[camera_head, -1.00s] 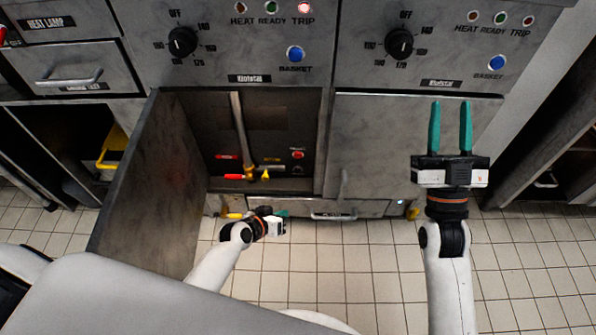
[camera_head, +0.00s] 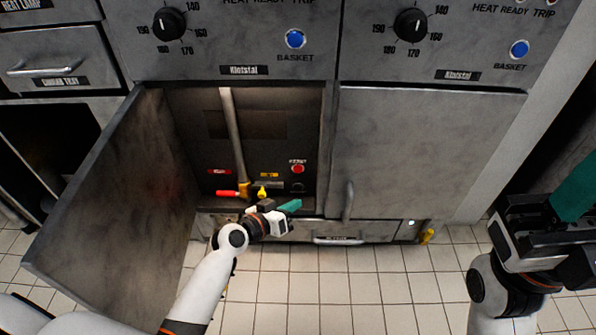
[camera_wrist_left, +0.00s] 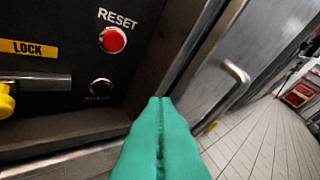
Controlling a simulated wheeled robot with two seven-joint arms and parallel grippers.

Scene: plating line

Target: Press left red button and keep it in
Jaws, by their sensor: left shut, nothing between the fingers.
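The red button (camera_head: 297,169) sits on the dark back panel inside the open left cabinet. In the left wrist view the red button (camera_wrist_left: 113,40) is under the word RESET and stands out from its ring. My left gripper (camera_head: 296,204) is at the front opening of that cabinet, below and apart from the button. Its green fingers (camera_wrist_left: 160,101) are shut together with nothing between them, pointing towards the panel's right edge. My right gripper (camera_head: 575,190) is at the right edge, partly cut off, so its jaws cannot be judged.
The open door (camera_head: 110,200) stands left of my left arm. The right cabinet door (camera_head: 420,150) with its handle is closed. A yellow valve handle (camera_head: 262,192), a red lever (camera_head: 228,193) and a dark round socket (camera_wrist_left: 101,88) are near the button.

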